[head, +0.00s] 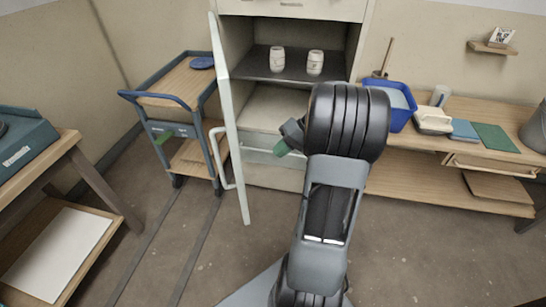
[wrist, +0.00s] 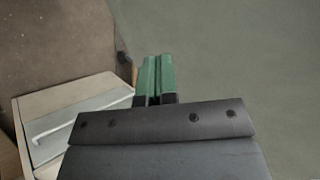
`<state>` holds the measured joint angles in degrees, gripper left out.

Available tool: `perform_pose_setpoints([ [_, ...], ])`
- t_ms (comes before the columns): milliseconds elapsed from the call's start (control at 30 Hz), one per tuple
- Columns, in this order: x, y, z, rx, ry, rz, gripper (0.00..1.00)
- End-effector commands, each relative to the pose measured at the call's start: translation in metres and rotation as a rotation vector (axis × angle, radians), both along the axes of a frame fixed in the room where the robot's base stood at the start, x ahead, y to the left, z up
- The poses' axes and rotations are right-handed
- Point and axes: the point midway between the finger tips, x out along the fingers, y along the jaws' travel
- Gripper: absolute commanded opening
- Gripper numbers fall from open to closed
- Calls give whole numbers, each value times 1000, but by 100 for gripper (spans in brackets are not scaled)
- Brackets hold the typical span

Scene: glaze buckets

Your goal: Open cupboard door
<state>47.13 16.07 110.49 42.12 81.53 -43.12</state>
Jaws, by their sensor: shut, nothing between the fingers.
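The pale cupboard door (head: 231,130) stands swung open at the left of the cupboard (head: 290,8), seen nearly edge-on in the head view. Its bar handle (head: 214,150) is on the outer face, turned to the left. My gripper (head: 281,149) is in front of the cupboard, right of the door and apart from the handle. Its green fingers are together and empty in the wrist view (wrist: 154,80). My arm hides the cupboard's lower right part.
Two pale jars (head: 277,59) (head: 315,62) stand on the cupboard's dark shelf (head: 257,67). A blue-framed trolley (head: 178,101) stands left of the door. A wooden bench with a blue tub (head: 401,112) is at the right. Floor (head: 430,250) is clear at front right.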

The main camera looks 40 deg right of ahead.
Motion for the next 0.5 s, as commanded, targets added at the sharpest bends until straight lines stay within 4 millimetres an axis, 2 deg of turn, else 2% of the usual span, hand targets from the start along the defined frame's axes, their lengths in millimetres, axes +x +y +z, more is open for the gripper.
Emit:
perform_pose_setpoints([
  [400, 20, 54, -55, -2, 4, 2, 0],
  [500, 25, 67, -56, -3, 3, 3, 0],
])
